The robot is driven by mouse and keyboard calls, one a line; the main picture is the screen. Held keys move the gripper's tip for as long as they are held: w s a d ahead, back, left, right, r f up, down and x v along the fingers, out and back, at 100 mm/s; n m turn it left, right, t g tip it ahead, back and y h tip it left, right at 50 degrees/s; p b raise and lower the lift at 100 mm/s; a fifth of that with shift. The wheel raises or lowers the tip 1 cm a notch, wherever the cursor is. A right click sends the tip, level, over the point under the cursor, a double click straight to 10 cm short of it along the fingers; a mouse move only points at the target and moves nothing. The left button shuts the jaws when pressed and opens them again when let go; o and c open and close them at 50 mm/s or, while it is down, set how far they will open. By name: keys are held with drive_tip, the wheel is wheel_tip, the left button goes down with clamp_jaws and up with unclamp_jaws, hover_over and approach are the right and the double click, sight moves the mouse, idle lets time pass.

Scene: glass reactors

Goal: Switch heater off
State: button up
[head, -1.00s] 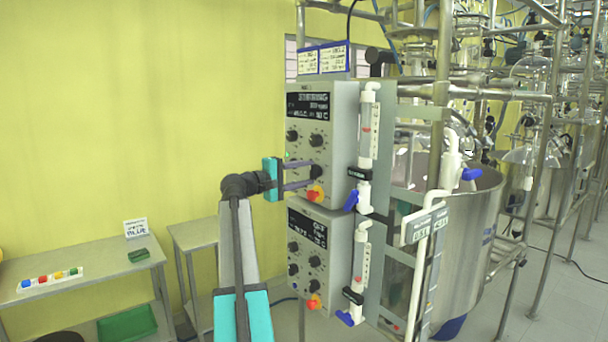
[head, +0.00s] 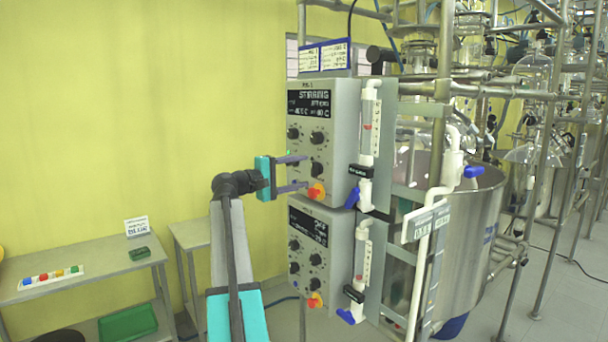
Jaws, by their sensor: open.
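Two grey control boxes are stacked on a frame. The upper control box (head: 344,112) has a dark display (head: 308,104) with "STIRRING" on its top line. Below it are several black knobs and a red-orange button (head: 316,192) on a yellow base. The lower control box (head: 338,230) has a similar display (head: 307,226), knobs and red-orange button (head: 315,299). My gripper (head: 306,171) is open and empty in front of the upper box's lower part, just left of its lower right knob (head: 317,170). I cannot tell if the fingers touch the panel.
Two flow meters with blue valve handles (head: 352,197) stand right of the boxes. A large steel vessel (head: 475,225) and pipe frames fill the right. A bench (head: 90,281) with coloured buttons stands at the left. The yellow wall side is clear.

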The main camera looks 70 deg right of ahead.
drive_tip(key=b+v, duration=0.2)
drive_tip(key=v, duration=0.9)
drive_tip(key=shift+w, duration=0.1)
